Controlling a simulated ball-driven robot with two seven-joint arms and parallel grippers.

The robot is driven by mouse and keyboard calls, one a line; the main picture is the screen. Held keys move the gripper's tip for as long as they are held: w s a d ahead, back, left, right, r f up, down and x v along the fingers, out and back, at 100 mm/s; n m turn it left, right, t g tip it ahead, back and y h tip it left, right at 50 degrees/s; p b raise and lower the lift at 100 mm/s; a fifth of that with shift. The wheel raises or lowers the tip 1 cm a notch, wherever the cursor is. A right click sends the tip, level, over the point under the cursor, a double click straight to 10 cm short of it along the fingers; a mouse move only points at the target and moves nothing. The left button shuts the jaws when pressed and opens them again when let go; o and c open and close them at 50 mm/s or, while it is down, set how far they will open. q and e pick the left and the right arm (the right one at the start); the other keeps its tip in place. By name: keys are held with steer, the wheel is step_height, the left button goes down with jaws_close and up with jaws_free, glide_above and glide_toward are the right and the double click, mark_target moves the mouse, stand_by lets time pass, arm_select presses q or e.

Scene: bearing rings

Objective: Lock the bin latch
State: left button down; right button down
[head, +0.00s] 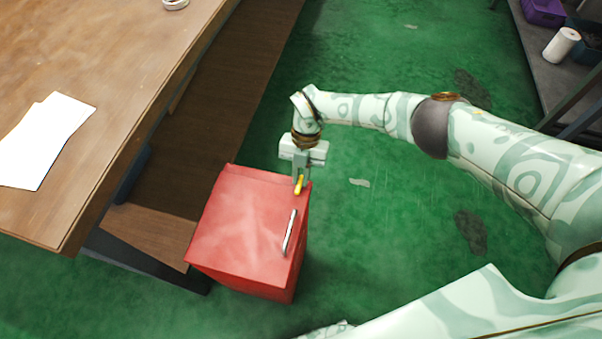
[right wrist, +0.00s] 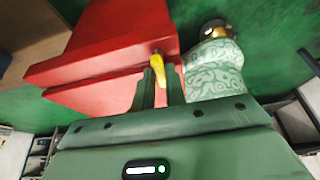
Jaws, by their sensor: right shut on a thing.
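The red bin (head: 243,224) stands on the green floor beside the wooden table, its lid down. A yellow latch (head: 299,185) sits at the bin's upper right edge, and a silver handle (head: 289,233) is on the same side nearer to me. My right gripper (head: 300,178) is at the latch, its fingers shut on it. In the right wrist view the yellow latch (right wrist: 160,70) shows between the fingertips (right wrist: 160,84), against the red bin (right wrist: 105,55). The fingers partly hide the latch's lower part. My left gripper is not in view.
The wooden table (head: 120,75) with white paper sheets (head: 45,138) is close on the bin's left. A shelf at the far right holds a purple bin (head: 543,12) and a white roll (head: 562,44). The floor right of the bin is open.

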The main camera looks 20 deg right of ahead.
steer(key=shift+w, duration=0.1)
steer(key=c, duration=1.4)
jaws_free()
steer(key=shift+c, duration=0.2)
